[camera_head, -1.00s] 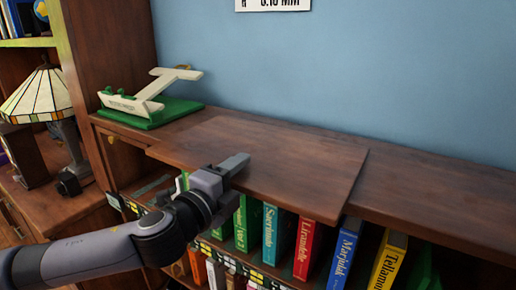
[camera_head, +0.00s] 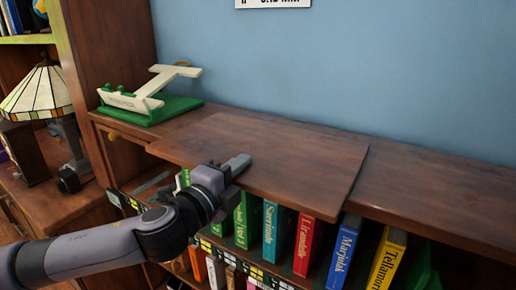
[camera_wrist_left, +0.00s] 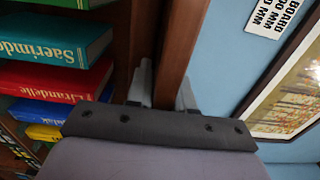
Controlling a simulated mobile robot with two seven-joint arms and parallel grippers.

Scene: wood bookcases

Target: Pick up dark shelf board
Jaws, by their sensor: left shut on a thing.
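The dark shelf board (camera_head: 275,165) is a flat brown plank lying on top of the low bookcase (camera_head: 440,205), its front edge jutting out over the books. My left gripper (camera_head: 238,164) is at the board's front edge, left of its middle. In the left wrist view the board (camera_wrist_left: 182,45) runs between the two fingers of my left gripper (camera_wrist_left: 163,85), which is shut on it. My right gripper is not in view.
Several upright books, such as the red one (camera_head: 306,246) and the blue one (camera_head: 344,252), stand below the board. A green and white scale-like object (camera_head: 150,100) sits at the back left. A lamp (camera_head: 40,95) stands farther left. The blue wall (camera_head: 350,70) is behind.

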